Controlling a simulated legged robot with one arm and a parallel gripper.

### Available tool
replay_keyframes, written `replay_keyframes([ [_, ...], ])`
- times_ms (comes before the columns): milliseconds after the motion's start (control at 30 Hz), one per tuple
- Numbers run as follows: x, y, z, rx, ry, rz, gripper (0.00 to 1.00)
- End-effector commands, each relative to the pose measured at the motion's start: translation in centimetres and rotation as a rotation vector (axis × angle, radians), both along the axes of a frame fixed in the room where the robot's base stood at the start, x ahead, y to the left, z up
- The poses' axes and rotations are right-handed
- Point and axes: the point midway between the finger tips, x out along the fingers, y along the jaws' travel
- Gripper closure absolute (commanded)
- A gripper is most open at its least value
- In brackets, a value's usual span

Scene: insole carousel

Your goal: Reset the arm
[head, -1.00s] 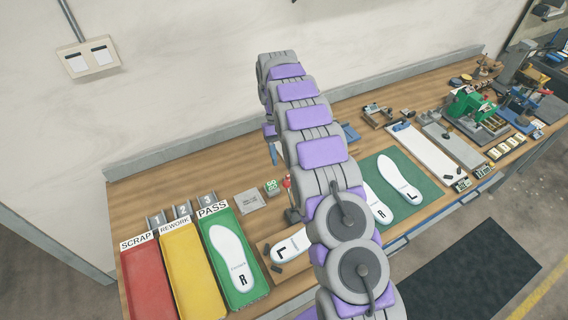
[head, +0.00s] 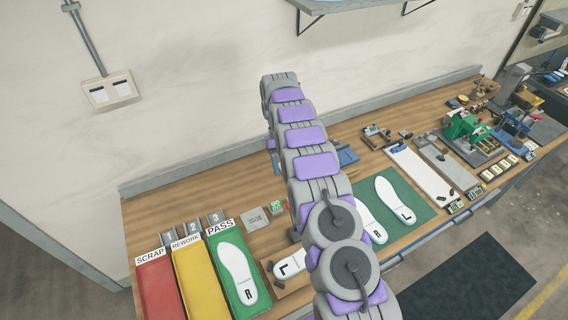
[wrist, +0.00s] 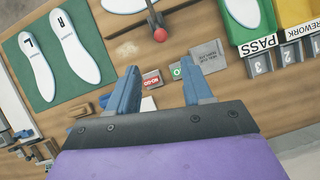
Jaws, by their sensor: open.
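My gripper (wrist: 160,92) is open and empty in the wrist view, its two blue fingers apart above the workbench. In the head view my arm stretches over the bench and hides most of the gripper. A white insole marked R (head: 237,272) lies in the green PASS tray (head: 258,300). An insole marked L (head: 290,266) lies on the bench, partly hidden behind my arm. Insoles marked R (head: 371,222) and L (head: 394,200) lie on the green mat (head: 423,208); they also show in the wrist view.
The red SCRAP tray (head: 158,288) and yellow REWORK tray (head: 200,284) stand left of the PASS tray. A red-knobbed lever (wrist: 159,34) rises from the bench. A green machine (head: 462,124) and small fixtures fill the right end. A shelf (head: 340,6) hangs on the wall above.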

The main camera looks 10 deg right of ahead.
Motion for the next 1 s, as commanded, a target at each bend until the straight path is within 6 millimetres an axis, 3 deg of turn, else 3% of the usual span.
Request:
replay_keyframes([
  [667, -0.1, -0.1, 0.4, 0.001, -0.005, -0.001, 0.50],
  [1000, -3.2, -0.8, 5.2, 0.006, -0.054, -0.016, 0.50],
])
